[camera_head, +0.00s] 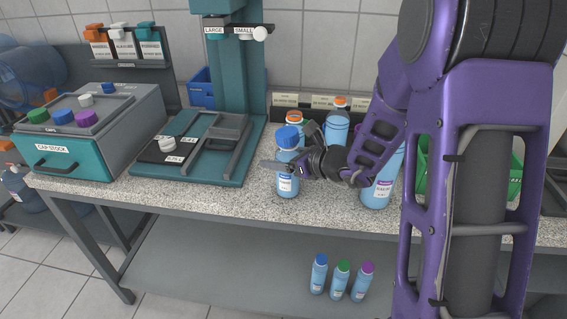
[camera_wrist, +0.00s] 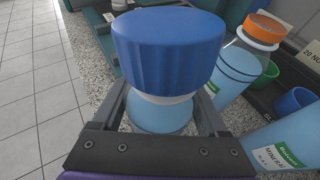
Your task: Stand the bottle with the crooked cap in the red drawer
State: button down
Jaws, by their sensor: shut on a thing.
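A light-blue bottle (camera_head: 286,184) with a white label and a blue cap (camera_head: 288,137) stands upright at the front of the speckled counter. In the wrist view the blue cap (camera_wrist: 168,52) fills the upper middle, above a white neck ring. I cannot tell surely whether the cap sits crooked. My gripper (camera_head: 288,168) is shut on this bottle below the cap, with one finger on each side in the wrist view (camera_wrist: 163,112). I cannot tell whether the bottle's base touches the counter. No red drawer is in view.
Orange-capped bottles (camera_head: 336,126) stand close behind, and a larger blue bottle (camera_head: 378,190) stands to the right. A teal press (camera_head: 236,180) and the cap stock box (camera_head: 75,165) are at left. Three small bottles (camera_head: 341,281) stand on the lower shelf (camera_head: 220,285). My arm hides the counter's right.

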notch_tip(320, 180, up, 9)
jog(key=shift+r+p, duration=0.1)
jog(key=shift+p, duration=1.1)
jog(key=shift+d+r, duration=0.25)
jog(key=shift+r, duration=0.05)
jog(key=s+d+f+m+t+h+p, duration=0.1)
jog(key=d+m+h, duration=0.1)
jog(key=d, duration=0.3)
jog(key=s+d+f+m+t+h+p, duration=0.1)
jog(key=s+d+m+t+h+p, duration=0.1)
jog(key=d, duration=0.4)
jog(key=shift+d+m+t+h, duration=0.3)
jog(key=shift+m+h, duration=0.4)
jog(key=shift+m, duration=0.1)
jog(key=shift+w+f, duration=0.1)
